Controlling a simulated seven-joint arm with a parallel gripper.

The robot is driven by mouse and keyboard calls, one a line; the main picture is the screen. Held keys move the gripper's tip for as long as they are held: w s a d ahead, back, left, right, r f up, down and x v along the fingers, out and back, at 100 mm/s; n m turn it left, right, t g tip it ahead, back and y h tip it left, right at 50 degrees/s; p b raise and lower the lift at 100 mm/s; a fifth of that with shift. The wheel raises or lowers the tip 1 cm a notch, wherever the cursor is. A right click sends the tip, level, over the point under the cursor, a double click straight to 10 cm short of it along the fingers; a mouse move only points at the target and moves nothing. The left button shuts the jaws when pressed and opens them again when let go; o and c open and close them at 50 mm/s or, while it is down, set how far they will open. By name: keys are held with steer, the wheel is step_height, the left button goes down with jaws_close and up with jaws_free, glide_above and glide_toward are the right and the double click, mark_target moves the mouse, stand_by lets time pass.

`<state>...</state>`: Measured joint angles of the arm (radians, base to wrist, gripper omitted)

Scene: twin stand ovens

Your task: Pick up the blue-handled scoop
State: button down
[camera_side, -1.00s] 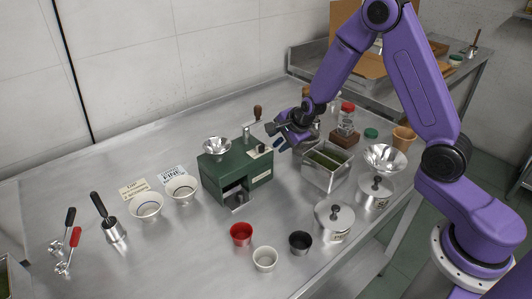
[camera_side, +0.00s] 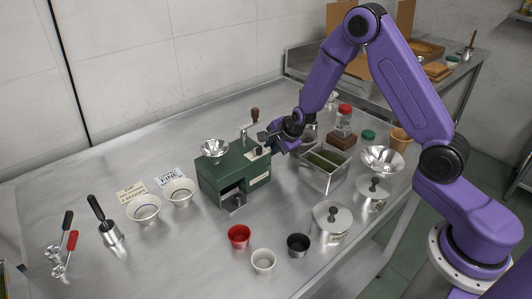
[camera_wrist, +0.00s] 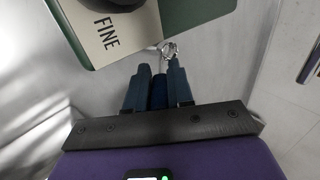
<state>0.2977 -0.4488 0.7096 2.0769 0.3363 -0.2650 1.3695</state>
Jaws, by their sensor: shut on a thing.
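In the wrist view, the blue-handled scoop has its dark blue handle (camera_wrist: 158,92) between the two teal fingers of my gripper (camera_wrist: 158,82). Its shiny metal end (camera_wrist: 169,48) points away, just past the fingertips, close to the corner of a green box. My gripper is shut on the handle. In the side view, my gripper (camera_side: 272,138) is beside the right end of the green cranked machine, and the scoop cannot be made out there. I cannot tell whether the scoop still touches the table.
The green machine (camera_side: 225,172) is close on the left. An open metal bin (camera_side: 325,176) is close on the right. Lidded pots (camera_side: 331,218) and small cups (camera_side: 239,236) stand in front. Red- and black-handled scoops (camera_side: 62,245) lie far left.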

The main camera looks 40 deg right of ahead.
steer(key=shift+r, duration=0.15)
step_height(320, 180, up, 9)
steer(key=shift+f, duration=0.15)
steer(key=shift+w+a+r, duration=0.1)
steer(key=shift+w+r, duration=0.05)
steer(key=shift+r, duration=0.5)
step_height(320, 180, up, 8)
steer(key=shift+f, duration=0.15)
stand_by(0.4)
steer(key=shift+s+d, duration=0.2)
